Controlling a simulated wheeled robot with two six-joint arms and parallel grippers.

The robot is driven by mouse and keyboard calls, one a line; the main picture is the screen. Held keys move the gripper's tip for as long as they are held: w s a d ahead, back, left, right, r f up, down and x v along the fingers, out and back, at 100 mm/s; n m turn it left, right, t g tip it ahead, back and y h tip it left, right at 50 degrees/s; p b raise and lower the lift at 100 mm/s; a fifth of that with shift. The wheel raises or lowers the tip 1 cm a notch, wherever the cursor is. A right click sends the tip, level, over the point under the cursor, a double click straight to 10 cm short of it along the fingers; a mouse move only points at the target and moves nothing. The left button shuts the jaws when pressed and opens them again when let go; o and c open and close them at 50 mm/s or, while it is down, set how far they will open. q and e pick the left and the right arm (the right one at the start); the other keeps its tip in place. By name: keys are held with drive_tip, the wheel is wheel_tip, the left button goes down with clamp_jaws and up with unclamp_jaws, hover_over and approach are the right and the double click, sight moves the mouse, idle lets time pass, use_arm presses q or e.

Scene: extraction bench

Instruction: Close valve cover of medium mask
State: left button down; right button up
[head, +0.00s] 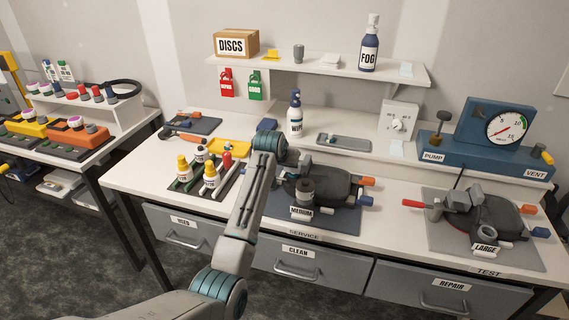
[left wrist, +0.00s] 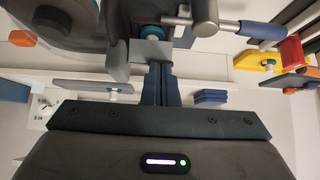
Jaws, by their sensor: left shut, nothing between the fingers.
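The medium mask (head: 335,183), a dark body with orange and blue side parts, sits on a mat at the bench's middle behind the "MEDIUM" label (head: 301,211). A grey round valve part (head: 305,192) stands at its front. My left arm reaches in from the lower left, and its wrist hides the mask's left side. My left gripper (left wrist: 160,72) is shut and empty, its fingertips at a light grey block (left wrist: 150,50) beside the dark mask (left wrist: 60,25) in the left wrist view. I cannot tell whether they touch, or the cover's exact angle. My right gripper is not in view.
A rack of bottles (head: 188,180) stands left of my arm. A metal lever with a blue handle (left wrist: 262,30) is close right of my fingertips. The large mask (head: 492,218) is at the right, below the pump gauge (head: 495,130). A shelf (head: 320,66) runs above.

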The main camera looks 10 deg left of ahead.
use_arm(q)
drive_tip(key=f, duration=0.1)
drive_tip(key=s+f+t, duration=0.1)
drive_tip(key=f, duration=0.1)
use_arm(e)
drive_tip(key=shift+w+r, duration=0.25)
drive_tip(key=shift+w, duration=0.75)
use_arm(q)
drive_tip(key=shift+w+r, duration=0.1)
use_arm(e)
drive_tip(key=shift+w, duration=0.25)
